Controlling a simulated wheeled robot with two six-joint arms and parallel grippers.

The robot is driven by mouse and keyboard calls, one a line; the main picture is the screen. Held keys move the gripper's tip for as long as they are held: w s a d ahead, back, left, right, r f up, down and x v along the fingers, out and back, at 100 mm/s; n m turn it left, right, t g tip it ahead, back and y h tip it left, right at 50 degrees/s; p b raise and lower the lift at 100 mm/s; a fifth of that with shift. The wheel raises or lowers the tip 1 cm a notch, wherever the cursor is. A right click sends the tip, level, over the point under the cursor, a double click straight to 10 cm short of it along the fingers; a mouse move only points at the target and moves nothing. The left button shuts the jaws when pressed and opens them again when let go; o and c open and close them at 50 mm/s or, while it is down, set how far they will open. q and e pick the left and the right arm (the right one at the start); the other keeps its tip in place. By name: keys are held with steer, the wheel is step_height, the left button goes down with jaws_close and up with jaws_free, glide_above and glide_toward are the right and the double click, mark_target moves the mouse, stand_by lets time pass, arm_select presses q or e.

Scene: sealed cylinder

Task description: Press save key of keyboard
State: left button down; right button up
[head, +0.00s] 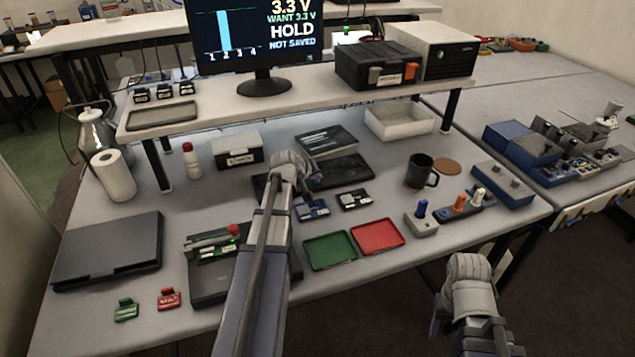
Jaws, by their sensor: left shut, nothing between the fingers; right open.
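A dark flat slab that looks like the keyboard (347,171) lies on the bench under the shelf, partly hidden by my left arm. I cannot make out its single keys or a save key. My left gripper (313,179) is shut and empty, over or close to the slab's near edge; I cannot tell whether it touches. The monitor (262,40) on the shelf reads 3.3 V, WANT 3.3 V, HOLD and NOT SAVED. My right gripper (437,322) is open, low at the right, off the bench's front edge, and mostly hidden by its own wrist.
A black mug (420,172) and a white tray (398,121) stand right of the slab. A dark book-like item (328,139) lies behind it. Small modules (354,199), green (330,251) and red (377,237) trays lie in front. The shelf overhangs the back.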

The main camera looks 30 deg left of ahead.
mark_target(317, 183)
arm_select(q)
steer(key=shift+f, duration=0.2)
steer(key=shift+r, duration=0.2)
steer(key=shift+r+p, duration=0.65)
step_height(317, 183, up, 5)
steer(key=p, duration=0.5)
stand_by(0.4)
stand_by(0.5)
